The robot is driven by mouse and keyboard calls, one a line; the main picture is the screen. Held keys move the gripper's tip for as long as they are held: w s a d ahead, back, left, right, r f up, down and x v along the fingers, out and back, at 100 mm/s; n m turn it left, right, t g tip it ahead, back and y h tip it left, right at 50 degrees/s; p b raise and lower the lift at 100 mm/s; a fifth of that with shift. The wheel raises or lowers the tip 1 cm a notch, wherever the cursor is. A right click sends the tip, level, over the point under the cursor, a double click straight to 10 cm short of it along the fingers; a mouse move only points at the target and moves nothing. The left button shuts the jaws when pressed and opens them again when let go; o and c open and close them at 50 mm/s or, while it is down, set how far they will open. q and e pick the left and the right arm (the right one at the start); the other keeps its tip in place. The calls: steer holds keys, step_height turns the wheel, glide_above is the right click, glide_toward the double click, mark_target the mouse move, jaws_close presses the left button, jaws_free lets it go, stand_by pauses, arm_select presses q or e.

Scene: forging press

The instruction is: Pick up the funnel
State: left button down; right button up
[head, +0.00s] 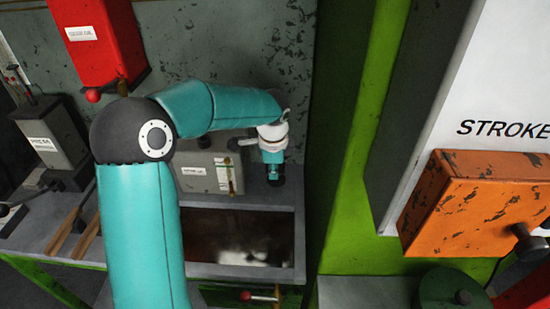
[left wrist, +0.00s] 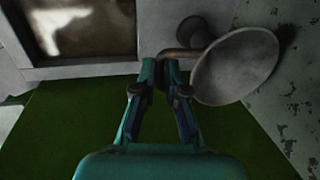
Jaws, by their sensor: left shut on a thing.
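The funnel (left wrist: 236,66) shows in the left wrist view as a pale grey cone, its wide round face toward the camera, right of my fingertips. A thin bent brown-grey piece (left wrist: 180,53) runs from the fingertips toward it. My left gripper (left wrist: 161,72) is shut on the funnel at this thin piece; the fingers hide the exact contact. In the head view my left gripper (head: 274,178) points down beside the grey box, at the right end of the bench. I cannot make out the funnel clearly there. My right gripper is in neither view.
A grey labelled box (head: 200,176) stands on the bench behind a sunken dark tank (head: 210,240). A green post (head: 350,150) rises close on the right. A red box (head: 98,40) hangs above left; wooden-handled tools (head: 75,228) lie at left.

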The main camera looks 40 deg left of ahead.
arm_select(q)
steer(key=shift+r, duration=0.15)
steer(key=shift+r, duration=0.65)
steer(key=w+a+p+v, duration=0.1)
steer(key=p+v, duration=0.1)
steer(key=v, duration=0.8)
steer(key=w+a+r+p+v, duration=0.1)
steer(key=w+a+p+v, duration=0.1)
steer(key=v, duration=0.9)
steer(key=shift+p, duration=0.65)
steer(key=shift+w+d, duration=0.1)
steer(key=shift+w, duration=0.1)
